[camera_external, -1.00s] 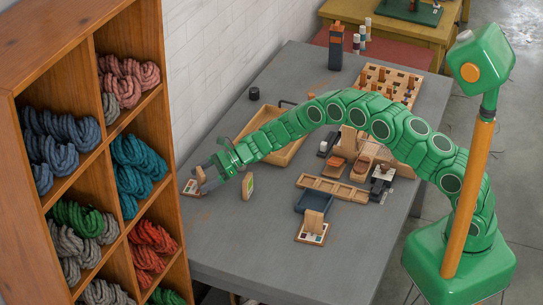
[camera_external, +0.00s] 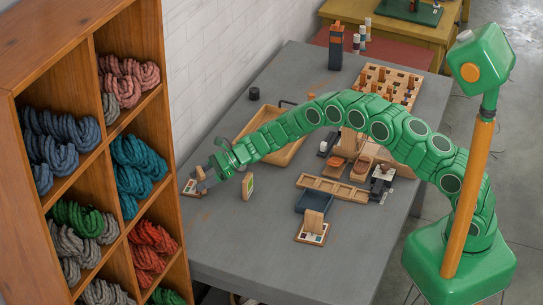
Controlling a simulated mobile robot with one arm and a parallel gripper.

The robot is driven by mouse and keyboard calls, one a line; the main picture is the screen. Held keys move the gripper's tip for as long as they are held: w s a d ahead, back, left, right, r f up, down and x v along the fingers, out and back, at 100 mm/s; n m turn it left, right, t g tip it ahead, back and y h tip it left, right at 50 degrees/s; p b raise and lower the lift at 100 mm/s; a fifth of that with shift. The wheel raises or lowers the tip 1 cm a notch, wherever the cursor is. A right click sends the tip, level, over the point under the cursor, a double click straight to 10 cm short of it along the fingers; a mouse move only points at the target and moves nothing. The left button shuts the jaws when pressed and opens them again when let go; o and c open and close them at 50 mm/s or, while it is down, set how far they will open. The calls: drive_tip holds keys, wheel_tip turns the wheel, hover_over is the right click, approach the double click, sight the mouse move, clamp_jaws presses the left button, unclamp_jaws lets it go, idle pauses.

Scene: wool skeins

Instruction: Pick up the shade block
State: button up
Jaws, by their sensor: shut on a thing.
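My gripper (camera_external: 205,180) is at the left end of the grey table, low over a small swatch card (camera_external: 189,189). It is shut on a small wooden block (camera_external: 201,173), which I take to be the shade block. The fingers hide much of this block, and I cannot tell whether it touches the card. Another wooden block (camera_external: 248,187) with a green and white face stands upright just right of the gripper, apart from it. A third wooden block (camera_external: 314,220) stands on a second swatch card (camera_external: 312,239) near the table's front.
A wooden tray (camera_external: 289,153) lies under and behind my arm. A slotted wooden rack (camera_external: 333,188) and a dark blue tray (camera_external: 307,204) lie mid-table. A shelf (camera_external: 150,94) of wool skeins stands close on the left. The table's front left is clear.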

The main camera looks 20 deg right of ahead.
drive_tip(key=shift+r, duration=0.65)
drive_tip(key=r, duration=0.3)
drive_tip(key=shift+s+d+r, duration=0.1)
drive_tip(key=shift+s+d, duration=0.2)
drive_tip(key=shift+d, duration=0.1)
drive_tip(key=s+d+r, duration=0.8)
drive_tip(key=s+d, duration=0.1)
drive_tip(key=w+a+f, duration=0.2)
drive_tip(key=w+a, duration=0.1)
drive_tip(key=w+a+f, duration=0.1)
drive_tip(key=w+a, duration=0.2)
drive_tip(key=w+a+f, duration=0.2)
drive_tip(key=w+a, duration=0.1)
drive_tip(key=shift+w+a+f, duration=0.15)
drive_tip(key=shift+a+f, duration=0.15)
drive_tip(key=shift+f, duration=0.05)
drive_tip(key=shift+w+a+f, duration=0.4)
drive_tip(key=shift+f, duration=0.2)
drive_tip(key=shift+w+a+f, duration=0.35)
drive_tip(key=shift+f, duration=0.25)
drive_tip(key=shift+w+a+f, duration=0.2)
drive_tip(key=shift+w, duration=0.05)
drive_tip(key=shift+w+a+f, duration=0.25)
drive_tip(key=shift+f, duration=1.65)
